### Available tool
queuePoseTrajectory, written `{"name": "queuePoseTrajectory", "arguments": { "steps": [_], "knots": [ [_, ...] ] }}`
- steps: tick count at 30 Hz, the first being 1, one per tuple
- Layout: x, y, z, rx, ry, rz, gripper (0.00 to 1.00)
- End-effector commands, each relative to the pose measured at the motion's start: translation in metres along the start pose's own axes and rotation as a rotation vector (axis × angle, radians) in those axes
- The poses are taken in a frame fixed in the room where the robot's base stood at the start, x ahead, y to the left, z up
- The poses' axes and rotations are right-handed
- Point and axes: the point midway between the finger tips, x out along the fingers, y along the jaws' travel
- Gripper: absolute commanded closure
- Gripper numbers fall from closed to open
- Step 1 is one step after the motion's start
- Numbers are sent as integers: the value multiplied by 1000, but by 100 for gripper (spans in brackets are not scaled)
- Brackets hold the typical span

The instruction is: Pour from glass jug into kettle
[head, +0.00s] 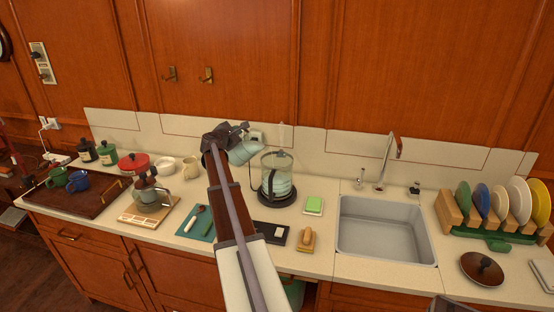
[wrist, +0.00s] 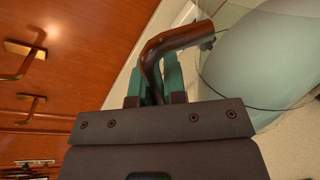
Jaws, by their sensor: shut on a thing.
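My gripper (head: 234,134) is shut on the dark handle of the glass jug (head: 243,152), high over the counter. The jug is tilted and holds pale blue liquid. It is just left of and above the glass kettle (head: 278,163), which stands upright on a dark round base and has pale blue liquid low inside. I cannot tell whether a stream is falling. In the wrist view, the teal fingers (wrist: 157,83) close around the brown curved handle, and the jug's pale body (wrist: 268,68) fills the right side. My arm hides part of the counter.
A wooden brush (head: 306,239) and a dark tray (head: 271,232) lie in front. The wall panel is close behind.

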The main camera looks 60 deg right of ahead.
Motion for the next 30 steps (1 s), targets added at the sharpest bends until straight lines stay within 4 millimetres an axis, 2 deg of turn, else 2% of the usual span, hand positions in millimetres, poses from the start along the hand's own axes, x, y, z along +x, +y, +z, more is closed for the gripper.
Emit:
{"name": "queuePoseTrajectory", "arguments": {
  "steps": [30],
  "knots": [
    [2, -1, 8, 108, 25, -3, 100]
  ]
}}
